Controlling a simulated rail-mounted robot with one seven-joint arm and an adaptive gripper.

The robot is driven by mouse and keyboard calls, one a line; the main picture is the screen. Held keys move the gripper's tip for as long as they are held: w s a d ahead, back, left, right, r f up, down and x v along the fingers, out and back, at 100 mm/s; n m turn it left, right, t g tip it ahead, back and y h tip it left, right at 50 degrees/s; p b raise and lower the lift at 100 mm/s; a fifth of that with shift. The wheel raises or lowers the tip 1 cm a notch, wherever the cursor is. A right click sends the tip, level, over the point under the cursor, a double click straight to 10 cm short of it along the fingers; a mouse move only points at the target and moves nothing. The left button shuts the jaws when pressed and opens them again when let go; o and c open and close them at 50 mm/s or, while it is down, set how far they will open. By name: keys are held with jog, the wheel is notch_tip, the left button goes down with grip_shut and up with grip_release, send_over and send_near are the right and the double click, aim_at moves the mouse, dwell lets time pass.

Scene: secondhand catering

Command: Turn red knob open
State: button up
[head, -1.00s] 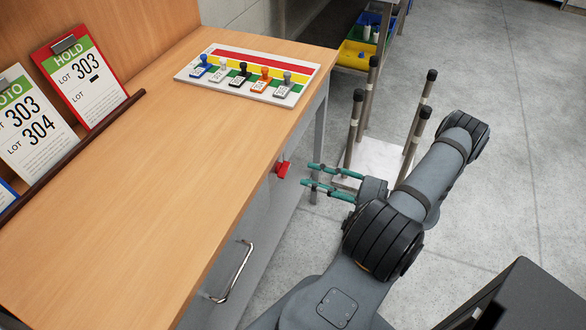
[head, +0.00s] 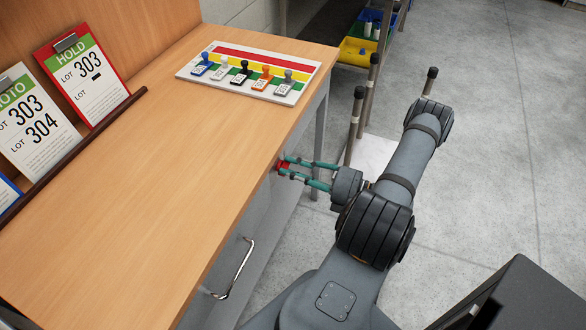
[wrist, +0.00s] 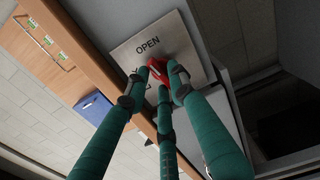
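The red knob (wrist: 158,70) shows in the wrist view on a pale square plate (wrist: 125,50) marked "OPEN". In the head view the knob (head: 282,166) is on the counter's front side, just below the top's edge. My gripper (head: 285,165) has teal fingers with dark joints, and its fingertips are at the knob. In the wrist view my gripper (wrist: 160,82) has its fingers spread around the knob, two at the sides and one below. They look open; contact is unclear. The fingers hide part of the knob and the plate's other markings.
The wooden counter (head: 150,170) carries a stamp board (head: 250,72) and lot signs (head: 85,75). A metal handle (head: 235,268) sticks out from the front below. Upright posts with dark caps (head: 357,120) stand close behind my gripper.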

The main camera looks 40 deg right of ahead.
grip_shut()
jog(key=shift+m, duration=1.4)
jog(key=shift+o, duration=1.8)
grip_release()
jog(key=shift+d, duration=0.1)
jog(key=v, duration=1.2)
